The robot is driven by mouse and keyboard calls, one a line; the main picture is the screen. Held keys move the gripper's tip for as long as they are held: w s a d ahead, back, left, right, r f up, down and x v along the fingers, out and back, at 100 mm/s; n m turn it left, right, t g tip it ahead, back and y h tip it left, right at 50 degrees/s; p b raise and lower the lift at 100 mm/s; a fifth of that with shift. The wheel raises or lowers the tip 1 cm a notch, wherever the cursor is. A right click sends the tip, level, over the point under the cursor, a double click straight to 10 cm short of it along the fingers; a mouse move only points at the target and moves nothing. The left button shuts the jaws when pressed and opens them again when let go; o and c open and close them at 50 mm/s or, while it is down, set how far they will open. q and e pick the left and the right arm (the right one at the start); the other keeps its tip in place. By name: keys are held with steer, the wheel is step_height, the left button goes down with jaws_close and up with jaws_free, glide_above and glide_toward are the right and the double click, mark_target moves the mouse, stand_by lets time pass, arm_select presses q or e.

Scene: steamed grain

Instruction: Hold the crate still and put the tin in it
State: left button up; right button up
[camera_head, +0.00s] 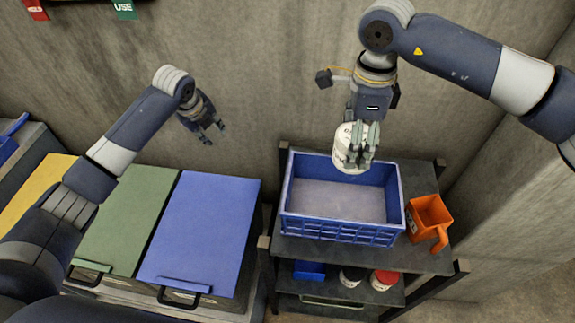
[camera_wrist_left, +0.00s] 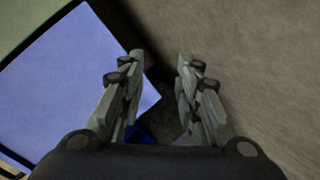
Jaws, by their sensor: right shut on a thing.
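The blue crate (camera_head: 340,228) stands on the top shelf of a dark rack and looks empty inside. The white tin (camera_head: 345,147) is held by my right gripper (camera_head: 366,157) above the back right part of the crate. The fingers are shut on the tin and cover part of it. Whether the tin touches the crate's back wall cannot be told. My left gripper (camera_head: 213,137) is open and empty, in the air left of the crate and apart from it. Its open fingers also show in the left wrist view (camera_wrist_left: 158,95).
An orange scoop-like container (camera_head: 428,215) stands right of the crate on the shelf (camera_head: 350,253). A lower shelf holds a blue thing (camera_head: 309,270), a white-and-dark tin (camera_head: 351,276) and a red-lidded tin (camera_head: 384,280). Bins with blue (camera_head: 205,225), green (camera_head: 128,215) and yellow lids stand left.

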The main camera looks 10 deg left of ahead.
mark_target(288, 180)
arm_select(q)
steer(key=s+d+r+m+g, duration=0.1)
steer(key=s+d+m, duration=0.2)
steer(key=d, duration=0.4)
steer(key=s+d+r+m+g, duration=0.1)
steer(key=s+d+m+g, duration=0.1)
steer(key=s+d, duration=0.3)
steer(key=s+d+r+m+g, duration=0.1)
steer(key=s+d+m, duration=0.3)
steer(key=d, duration=0.7)
steer(key=shift+d+r+m, duration=0.15)
steer(key=shift+r+m, duration=0.25)
steer(key=shift+m, duration=0.1)
steer(key=shift+s+d+g, duration=0.2)
steer(key=shift+s+g, duration=0.1)
steer(key=shift+s, duration=0.05)
steer(key=shift+s+f, duration=0.15)
steer(key=shift+f, duration=0.15)
step_height(288, 180, down, 11)
steer(key=shift+f, duration=0.15)
jaws_close()
